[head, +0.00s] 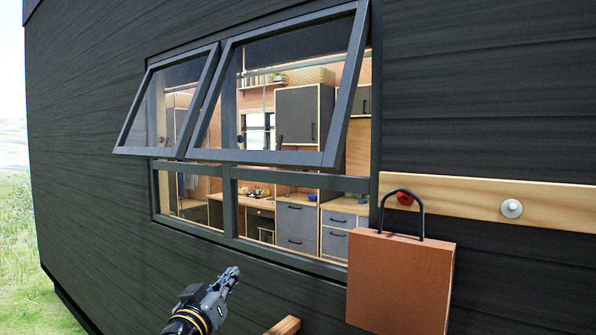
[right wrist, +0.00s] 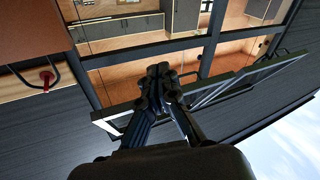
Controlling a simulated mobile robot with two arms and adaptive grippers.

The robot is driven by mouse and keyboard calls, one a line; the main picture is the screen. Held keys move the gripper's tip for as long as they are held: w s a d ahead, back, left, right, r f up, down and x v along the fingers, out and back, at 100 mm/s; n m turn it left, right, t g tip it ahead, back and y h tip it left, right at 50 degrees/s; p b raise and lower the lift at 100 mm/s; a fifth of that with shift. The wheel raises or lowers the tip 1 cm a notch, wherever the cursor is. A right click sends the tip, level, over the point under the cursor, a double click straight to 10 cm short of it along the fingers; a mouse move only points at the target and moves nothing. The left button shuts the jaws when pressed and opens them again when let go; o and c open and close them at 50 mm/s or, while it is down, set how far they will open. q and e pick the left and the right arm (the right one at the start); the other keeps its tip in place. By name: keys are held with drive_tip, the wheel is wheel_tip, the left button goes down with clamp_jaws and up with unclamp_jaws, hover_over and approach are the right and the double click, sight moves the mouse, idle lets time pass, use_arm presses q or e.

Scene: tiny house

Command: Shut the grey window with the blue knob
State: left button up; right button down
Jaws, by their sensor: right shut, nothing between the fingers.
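Two dark grey top-hinged window sashes stand tilted outward from the dark wall: a larger right one (head: 345,90) and a smaller left one (head: 130,125). A small dark bluish spot, perhaps the knob, shows through the right pane (head: 241,140); its colour is too small to be sure of. My right gripper (head: 232,274) is shut and empty, below the sashes and apart from them in the head view. In the right wrist view its fingers (right wrist: 164,72) overlap an open sash (right wrist: 200,95); I cannot tell whether they touch. My left gripper is not in view.
A wooden rail (head: 465,197) with a red peg (head: 404,198) and a silver peg (head: 511,209) runs right of the windows. A brown bag (head: 400,285) hangs there. Lower fixed panes (head: 290,180) show cabinets inside. Grass (head: 25,225) lies at left.

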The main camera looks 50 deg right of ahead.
drive_tip(key=s+r+m+g+h, duration=0.3)
drive_tip(key=s+r+m, duration=0.1)
drive_tip(key=r, duration=0.6)
drive_tip(key=s+r+m+g+h, duration=0.2)
drive_tip(key=s+r+m+g, duration=0.2)
drive_tip(key=r, duration=0.6)
drive_tip(key=p, duration=0.6)
approach(309, 161)
wheel_tip(309, 161, up, 4)
drive_tip(key=d, duration=0.2)
drive_tip(key=d+p, duration=0.1)
drive_tip(key=d+f, duration=0.1)
drive_tip(key=shift+w+d, duration=0.3)
drive_tip(key=shift+d+f, duration=0.4)
drive_tip(key=shift+d, duration=0.05)
